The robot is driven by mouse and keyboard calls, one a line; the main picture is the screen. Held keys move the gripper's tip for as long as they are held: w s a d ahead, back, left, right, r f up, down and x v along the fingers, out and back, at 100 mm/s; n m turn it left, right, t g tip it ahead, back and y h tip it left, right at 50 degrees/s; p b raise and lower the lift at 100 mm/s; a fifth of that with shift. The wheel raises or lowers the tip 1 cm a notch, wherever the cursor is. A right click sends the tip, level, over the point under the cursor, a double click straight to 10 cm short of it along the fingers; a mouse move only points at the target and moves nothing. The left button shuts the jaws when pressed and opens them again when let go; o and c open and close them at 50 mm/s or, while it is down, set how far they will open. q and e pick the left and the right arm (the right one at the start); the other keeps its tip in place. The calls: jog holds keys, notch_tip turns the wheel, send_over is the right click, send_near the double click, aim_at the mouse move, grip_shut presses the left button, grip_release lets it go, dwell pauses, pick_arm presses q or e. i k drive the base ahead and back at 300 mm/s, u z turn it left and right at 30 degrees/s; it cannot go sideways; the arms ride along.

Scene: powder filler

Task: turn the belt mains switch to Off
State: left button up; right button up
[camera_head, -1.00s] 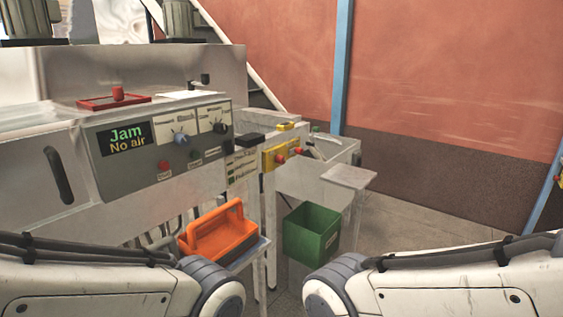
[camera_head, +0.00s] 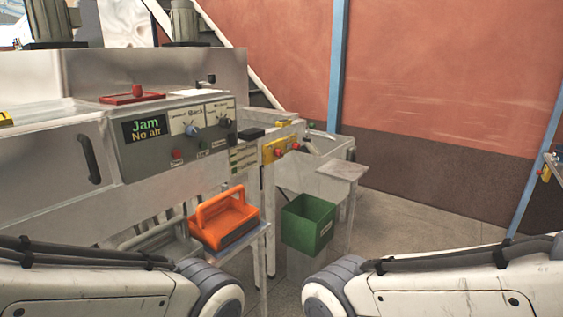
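A grey control panel (camera_head: 180,137) is on the front of the machine at left. Its display (camera_head: 145,129) reads "Jam" and "No air". It carries a blue knob (camera_head: 193,131), a dark knob (camera_head: 224,122) and a red button (camera_head: 177,154); their small labels are too blurred to read fully. A yellow box (camera_head: 274,150) with red buttons sits to the right, on the lower conveyor section. I cannot tell which control is the belt mains switch. Both my arms show at the bottom corners, but neither gripper is in view.
An orange toolbox-like carrier (camera_head: 223,219) stands on a small shelf below the panel. A green bin (camera_head: 309,224) is right of it. A small pale table (camera_head: 342,171) stands behind the bin. The floor (camera_head: 420,218) at right is open up to the wall.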

aim_at(279, 152)
jog(key=z, duration=0.9)
jog(key=i, duration=2.1)
jog(key=u, duration=1.1)
jog(key=i, duration=0.4)
jog(key=u, duration=0.3)
